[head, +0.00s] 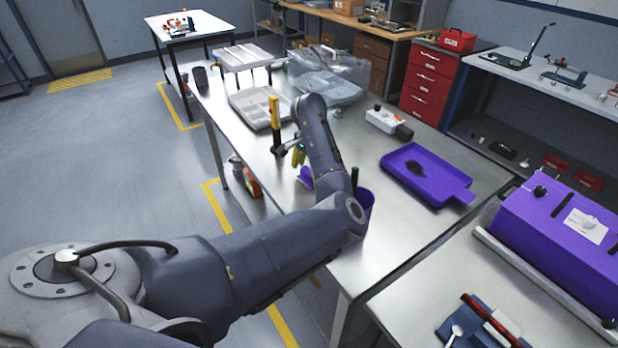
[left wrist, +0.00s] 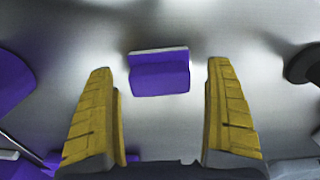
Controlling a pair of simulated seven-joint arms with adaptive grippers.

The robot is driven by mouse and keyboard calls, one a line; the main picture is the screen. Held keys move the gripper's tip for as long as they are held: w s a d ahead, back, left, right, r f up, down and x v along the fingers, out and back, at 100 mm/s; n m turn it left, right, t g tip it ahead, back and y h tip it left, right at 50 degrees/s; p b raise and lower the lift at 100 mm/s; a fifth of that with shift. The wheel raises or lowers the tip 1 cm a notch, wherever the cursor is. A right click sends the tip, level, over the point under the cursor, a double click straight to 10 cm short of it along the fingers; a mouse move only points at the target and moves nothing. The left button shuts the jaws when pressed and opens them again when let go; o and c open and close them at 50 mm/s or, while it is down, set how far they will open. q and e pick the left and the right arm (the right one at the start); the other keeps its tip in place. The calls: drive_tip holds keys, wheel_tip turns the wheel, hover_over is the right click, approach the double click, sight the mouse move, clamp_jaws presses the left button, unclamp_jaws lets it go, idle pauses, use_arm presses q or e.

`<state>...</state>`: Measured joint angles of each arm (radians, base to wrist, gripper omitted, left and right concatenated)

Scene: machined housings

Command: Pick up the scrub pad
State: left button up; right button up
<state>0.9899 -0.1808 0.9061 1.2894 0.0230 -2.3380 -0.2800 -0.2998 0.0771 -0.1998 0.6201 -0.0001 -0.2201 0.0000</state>
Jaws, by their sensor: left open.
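The scrub pad (left wrist: 160,72) looks like a small purple block with a thin pale grey layer along its far edge. In the left wrist view it lies on the metal bench top, ahead of and between the two yellow fingers. My left gripper (left wrist: 161,115) is open, with nothing between its fingers. In the head view the left gripper (head: 299,156) is low over the bench, partly hidden by my own arm. A small purple patch (head: 305,177) beside it is probably the pad, partly hidden by the arm. My right gripper is not in view.
A purple cup (head: 365,203) stands close to my forearm. A purple tray (head: 428,184) with a dark item lies to the right, and a grey tray (head: 246,107) lies farther back. A white-and-black device (head: 383,120) stands behind. Bare bench lies between them.

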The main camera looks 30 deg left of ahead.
sight(309, 171)
use_arm(q)
drive_tip(key=shift+f, duration=0.35)
drive_tip(key=shift+c, duration=0.4)
drive_tip(key=c, duration=1.2)
drive_tip(key=shift+r, duration=0.1)
wheel_tip(309, 171, up, 20)
